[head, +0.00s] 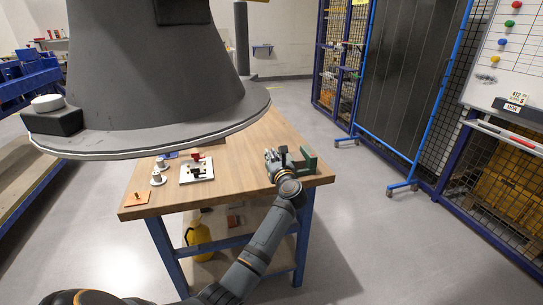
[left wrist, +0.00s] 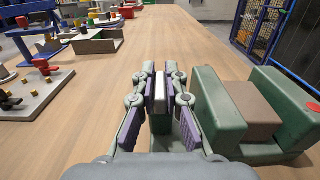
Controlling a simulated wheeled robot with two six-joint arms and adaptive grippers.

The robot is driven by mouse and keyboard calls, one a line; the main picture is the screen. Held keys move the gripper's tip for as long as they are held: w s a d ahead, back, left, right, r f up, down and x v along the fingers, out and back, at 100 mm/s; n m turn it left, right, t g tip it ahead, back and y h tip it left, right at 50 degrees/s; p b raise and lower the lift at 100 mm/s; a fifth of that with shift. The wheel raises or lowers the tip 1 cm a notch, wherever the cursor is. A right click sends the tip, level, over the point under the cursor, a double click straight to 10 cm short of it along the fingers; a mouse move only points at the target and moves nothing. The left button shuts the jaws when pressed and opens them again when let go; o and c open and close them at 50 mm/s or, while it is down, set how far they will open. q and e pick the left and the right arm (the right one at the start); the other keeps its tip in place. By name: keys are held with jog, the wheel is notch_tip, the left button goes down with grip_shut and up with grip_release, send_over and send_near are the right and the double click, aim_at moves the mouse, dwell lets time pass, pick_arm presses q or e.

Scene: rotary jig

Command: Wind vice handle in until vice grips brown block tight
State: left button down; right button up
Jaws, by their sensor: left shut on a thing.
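The green vice (head: 309,160) stands at the right end of the wooden table, next to my left gripper (head: 275,158). In the left wrist view its two green jaws (left wrist: 215,105) are at the right, with the brown block (left wrist: 250,108) between them. The block looks close to both jaws; I cannot tell whether any gap is left. My left gripper also shows there (left wrist: 160,85), its fingers shut around a pale grey upright bar, the vice handle (left wrist: 159,95). The fingers hide part of the handle. My right gripper is not in view.
The wooden table (head: 235,150) has a white board (head: 197,170) with a red-handled fixture, white knobbed parts (head: 157,178) and an orange piece (head: 137,198) towards the left. The table middle is clear. A dark blue-framed panel (head: 415,75) stands beyond at the right.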

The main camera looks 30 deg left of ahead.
pick_arm(q)
jog(key=shift+r+m+t+h+p, duration=0.15)
jog(key=shift+m+t+h+p, duration=0.15)
jog(key=shift+p, duration=0.35)
jog(key=m+t+h+p, duration=0.2)
jog(key=h+p, duration=0.1)
jog(key=p, duration=0.1)
jog(key=m+t+h+p, duration=0.2)
jog(key=m+h+p, duration=0.1)
jog(key=p, duration=0.1)
jog(key=shift+a+r+t+h, duration=0.1)
jog(key=shift+r+t+h, duration=0.05)
jog(key=shift+t+h, duration=0.2)
jog(key=m+t+h+p, duration=0.1)
jog(key=m+h, duration=0.1)
jog(key=h, duration=0.1)
jog(key=shift+f+m+h, duration=0.25)
jog(key=shift+m+h, duration=0.85)
jog(key=shift+h, duration=0.85)
jog(key=c, duration=1.5)
grip_release()
jog(key=shift+o, duration=0.5)
